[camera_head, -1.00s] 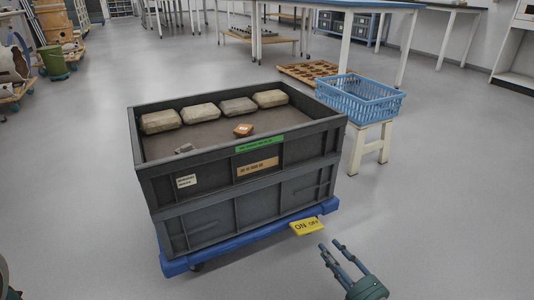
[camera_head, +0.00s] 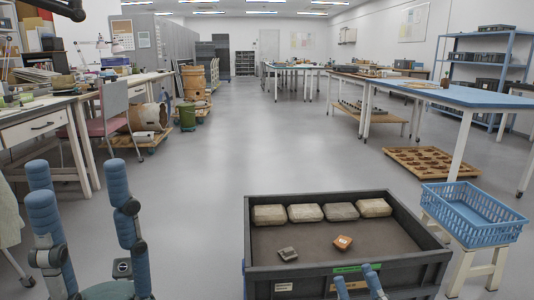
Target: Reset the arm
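My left gripper (camera_head: 82,190) stands large in the lower left of the head view, fingers pointing up and wide apart, with nothing between them. My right gripper (camera_head: 356,275) shows only its fingertips at the bottom edge, in front of the dark crate (camera_head: 412,270). Its fingertips are apart, with nothing seen between them; the rest is cut off by the frame. Inside the crate lie a grey sherd (camera_head: 288,254) and an orange-brown sherd (camera_head: 342,242) with a small light mark. Neither gripper touches a sherd.
Several beige blocks (camera_head: 322,212) line the crate's back wall. A blue basket (camera_head: 472,215) sits on a white stool (camera_head: 476,268) to the right. A desk (camera_head: 40,125) and chair (camera_head: 105,118) stand at left. The middle floor is clear.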

